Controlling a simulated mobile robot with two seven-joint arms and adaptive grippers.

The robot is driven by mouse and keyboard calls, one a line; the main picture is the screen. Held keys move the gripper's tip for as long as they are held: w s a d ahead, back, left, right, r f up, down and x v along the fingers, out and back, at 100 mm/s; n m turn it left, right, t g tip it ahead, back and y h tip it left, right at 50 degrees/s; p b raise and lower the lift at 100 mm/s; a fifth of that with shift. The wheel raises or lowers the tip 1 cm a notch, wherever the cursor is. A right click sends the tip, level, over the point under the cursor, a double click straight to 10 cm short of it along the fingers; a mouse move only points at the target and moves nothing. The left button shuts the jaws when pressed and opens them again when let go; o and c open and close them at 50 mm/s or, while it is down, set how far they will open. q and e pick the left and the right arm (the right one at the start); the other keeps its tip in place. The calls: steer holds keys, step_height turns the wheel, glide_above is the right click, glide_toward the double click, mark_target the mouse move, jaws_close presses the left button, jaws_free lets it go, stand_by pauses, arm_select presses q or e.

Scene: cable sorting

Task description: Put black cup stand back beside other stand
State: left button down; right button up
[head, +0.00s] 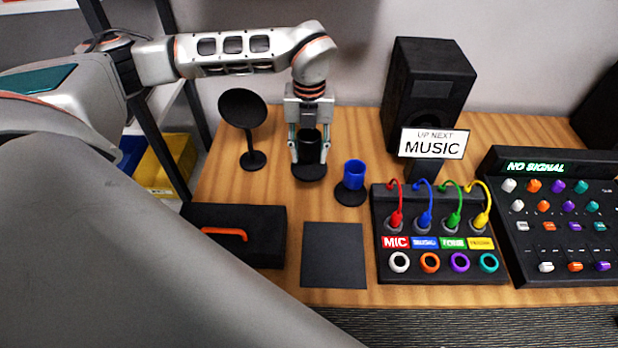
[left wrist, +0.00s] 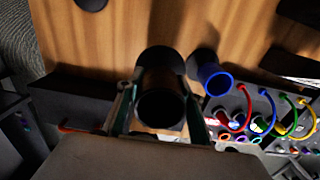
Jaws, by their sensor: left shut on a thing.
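The black cup stand (head: 309,152) has a round dark base and stands upright near the back middle of the wooden table. My left gripper (head: 308,155) comes down from above and is shut around it, one finger on each side. In the left wrist view the black cup (left wrist: 162,105) sits between the two fingers, its open top facing the camera. The other stand, a blue cup on a dark round base (head: 354,176), stands just to the right, apart from the black one. It also shows in the left wrist view (left wrist: 214,78). My right gripper is not in view.
A black round-headed stand (head: 243,110) is at the left. A dark case with an orange handle (head: 245,250), a dark square mat (head: 334,270), a cable box (head: 440,262) and a mixer (head: 560,235) lie in front. A speaker (head: 430,75) and MUSIC sign (head: 435,143) are behind.

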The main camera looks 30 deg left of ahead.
arm_select(q)
step_height(320, 180, down, 10)
steer(key=shift+r, duration=0.1)
stand_by(0.4)
steer(key=c, duration=1.4)
jaws_free()
steer(key=shift+f, duration=0.2)
steer(key=shift+o, duration=0.2)
step_height(320, 180, up, 12)
steer(key=shift+r, duration=0.2)
